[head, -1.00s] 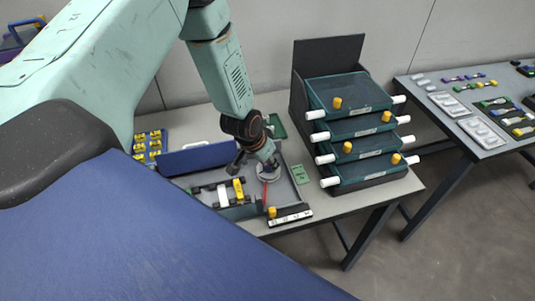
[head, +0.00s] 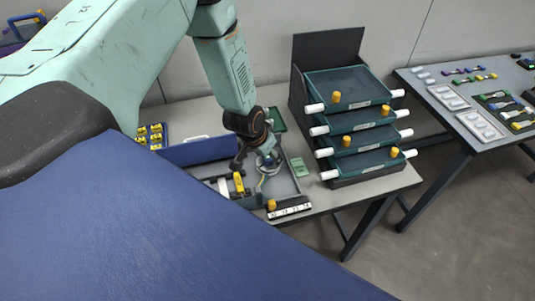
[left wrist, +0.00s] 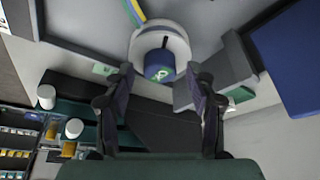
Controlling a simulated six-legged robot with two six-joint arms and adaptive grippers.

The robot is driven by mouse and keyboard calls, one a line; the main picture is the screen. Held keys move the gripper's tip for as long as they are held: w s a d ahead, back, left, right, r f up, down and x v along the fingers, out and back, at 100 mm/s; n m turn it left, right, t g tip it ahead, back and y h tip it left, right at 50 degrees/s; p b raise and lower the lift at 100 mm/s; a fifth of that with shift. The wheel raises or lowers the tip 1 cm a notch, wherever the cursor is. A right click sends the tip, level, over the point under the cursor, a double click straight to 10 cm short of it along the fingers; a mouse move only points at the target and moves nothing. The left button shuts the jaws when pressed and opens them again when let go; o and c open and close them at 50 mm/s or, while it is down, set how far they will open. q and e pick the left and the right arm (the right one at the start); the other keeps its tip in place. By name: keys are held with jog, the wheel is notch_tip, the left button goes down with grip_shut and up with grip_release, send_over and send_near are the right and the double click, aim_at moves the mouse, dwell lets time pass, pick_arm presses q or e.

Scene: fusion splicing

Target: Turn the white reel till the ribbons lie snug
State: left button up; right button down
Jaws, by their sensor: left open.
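The white reel (left wrist: 142,42) shows in the left wrist view as a pale ring around a blue hub (left wrist: 159,66) with a light green mark. Blue, yellow and green ribbons (left wrist: 134,12) run from its upper edge. My left gripper (left wrist: 163,80) is open, its two dark fingertips apart on either side of the hub's lower end. I cannot tell whether they touch it. In the head view my left gripper (head: 262,160) points down into the grey tray (head: 285,186) and hides most of the reel. My right gripper is not in view.
A rack of stacked teal drawers (head: 350,125) with white handles stands right of the tray. A yellow-knobbed block (head: 239,183) and a numbered strip (head: 289,210) sit by the tray's front. A second table (head: 480,110) is at the right.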

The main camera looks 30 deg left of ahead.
pick_arm(q)
jog(key=v, duration=1.2)
dwell(0.3)
jog(key=shift+s+d, duration=0.1)
dwell(0.6)
